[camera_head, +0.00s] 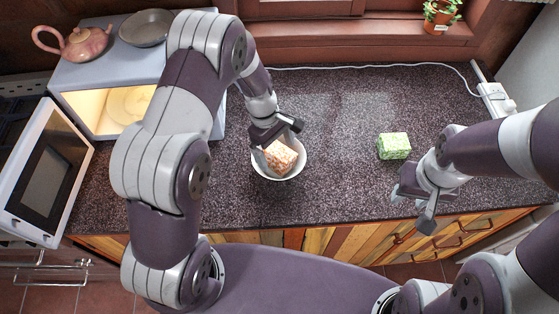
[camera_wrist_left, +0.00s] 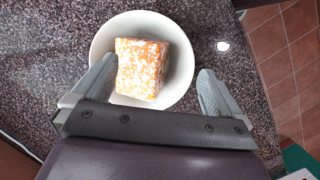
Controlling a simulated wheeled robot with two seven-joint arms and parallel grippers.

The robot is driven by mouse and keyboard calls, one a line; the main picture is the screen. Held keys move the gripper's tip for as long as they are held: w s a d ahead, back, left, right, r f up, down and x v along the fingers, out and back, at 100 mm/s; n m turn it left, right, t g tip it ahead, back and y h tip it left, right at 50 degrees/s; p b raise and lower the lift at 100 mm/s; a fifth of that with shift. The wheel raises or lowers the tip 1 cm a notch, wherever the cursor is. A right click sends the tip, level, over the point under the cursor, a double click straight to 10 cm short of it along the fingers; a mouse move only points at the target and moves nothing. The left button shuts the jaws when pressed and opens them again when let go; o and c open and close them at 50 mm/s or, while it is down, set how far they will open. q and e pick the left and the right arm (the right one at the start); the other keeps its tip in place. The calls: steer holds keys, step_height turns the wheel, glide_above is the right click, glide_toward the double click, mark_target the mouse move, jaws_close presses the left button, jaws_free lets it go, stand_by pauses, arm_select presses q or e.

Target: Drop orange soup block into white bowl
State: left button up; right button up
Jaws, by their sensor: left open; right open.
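The orange soup block (camera_head: 279,155), mottled orange and white, rests tilted inside the white bowl (camera_head: 293,171) on the dark speckled counter. In the left wrist view the block (camera_wrist_left: 142,68) sits within the bowl (camera_wrist_left: 182,78), leaving much of the rim visible. My left gripper (camera_head: 277,135) is above the bowl, its fingers apart. In the left wrist view its fingertips (camera_wrist_left: 155,82) are on either side of the block, with a gap on the right. My right gripper (camera_head: 413,205) is open and empty near the counter's front edge, to the right of the bowl.
A green speckled block (camera_head: 394,146) sits on the counter right of the bowl. An open microwave (camera_head: 75,85) stands at left, with a pink teapot (camera_head: 75,42) and a grey dish (camera_head: 147,27) on top. A white power strip (camera_head: 494,97) is at right. The counter between bowl and green block is clear.

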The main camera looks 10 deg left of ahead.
arm_select(q)
steer(key=shift+w+a+r, duration=0.1)
steer(key=shift+w+r, duration=0.15)
steer(key=v, duration=1.2)
steer(key=shift+s, duration=0.2)
steer(key=shift+s+r, duration=0.1)
steer(key=shift+r, duration=0.05)
